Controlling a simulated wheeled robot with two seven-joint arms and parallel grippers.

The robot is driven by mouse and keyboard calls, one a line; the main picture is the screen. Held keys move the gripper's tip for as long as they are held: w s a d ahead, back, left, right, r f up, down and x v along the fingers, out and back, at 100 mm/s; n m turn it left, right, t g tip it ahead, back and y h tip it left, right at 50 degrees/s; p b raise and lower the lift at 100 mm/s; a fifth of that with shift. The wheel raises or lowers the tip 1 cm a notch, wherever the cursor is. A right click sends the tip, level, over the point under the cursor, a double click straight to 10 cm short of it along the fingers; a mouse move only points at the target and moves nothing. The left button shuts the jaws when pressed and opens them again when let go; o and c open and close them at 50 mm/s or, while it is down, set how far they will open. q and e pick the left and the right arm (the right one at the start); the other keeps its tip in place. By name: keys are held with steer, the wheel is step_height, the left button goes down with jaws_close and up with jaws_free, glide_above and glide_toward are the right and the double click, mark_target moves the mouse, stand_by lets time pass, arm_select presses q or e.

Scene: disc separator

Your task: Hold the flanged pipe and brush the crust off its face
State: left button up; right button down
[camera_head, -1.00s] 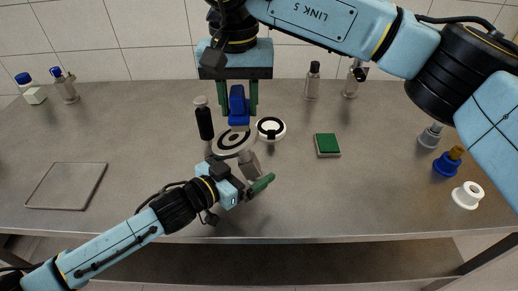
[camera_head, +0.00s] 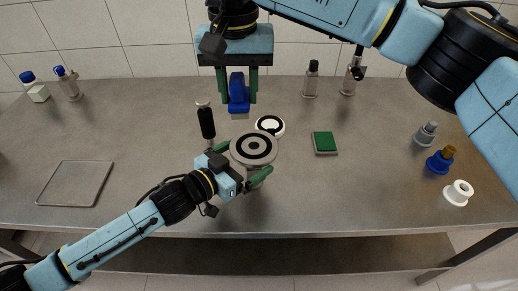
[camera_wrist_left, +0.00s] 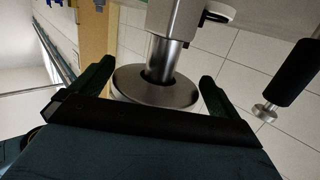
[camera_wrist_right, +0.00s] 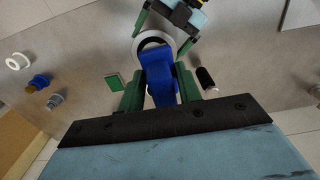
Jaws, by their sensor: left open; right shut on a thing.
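The flanged pipe (camera_head: 254,149) shows its round grey face with a dark ring, crust presumably, towards my head camera. In the left wrist view its flange (camera_wrist_left: 158,88) lies between the fingers, with a metal pipe behind it. My left gripper (camera_head: 244,164) is open around the pipe; contact cannot be told. My right gripper (camera_head: 238,88) points down, shut on a blue brush (camera_head: 238,92), which is also in the right wrist view (camera_wrist_right: 160,82). The brush's pale lower end is above and behind the flange in the head picture, apart from it.
A white disc with a black ring (camera_head: 270,125) lies just behind the flange. A black-handled tool (camera_head: 207,122) stands to its left. A green pad (camera_head: 324,143) lies right, a flat tray (camera_head: 75,184) left. Several fittings, such as a white flanged one (camera_head: 459,192), stand far right.

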mark_target(238, 79)
arm_select(q)
steer(key=f+p+v, duration=0.1)
steer(key=p+v, duration=0.2)
steer(key=v, duration=0.5)
steer(key=shift+f, duration=0.15)
arm_select(e)
steer(key=shift+r, duration=1.55)
